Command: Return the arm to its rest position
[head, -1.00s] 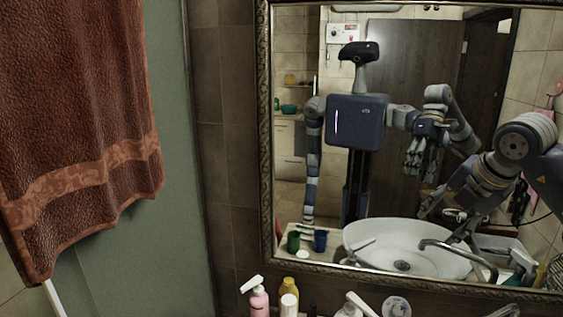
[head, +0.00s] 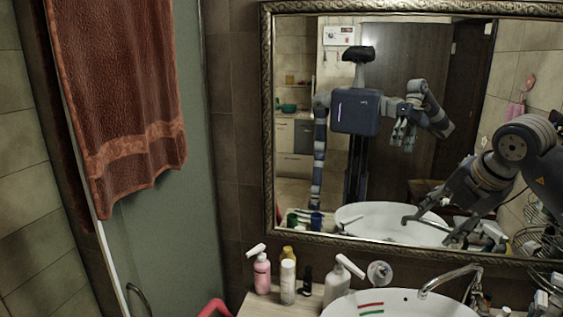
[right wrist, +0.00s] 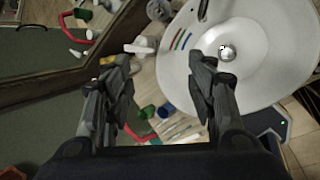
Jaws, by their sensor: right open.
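My right arm comes in from the right in the head view, and its gripper (head: 428,229) hangs in front of the mirror, above the white basin (head: 400,303). In the right wrist view the gripper (right wrist: 162,60) has its two fingers wide apart with nothing between them.
A pink bottle (head: 261,275), a white bottle (head: 288,283) and a white pump bottle (head: 338,283) stand left of the basin. A curved metal tap (head: 452,277) rises at its right. A brown towel (head: 120,90) hangs at the left.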

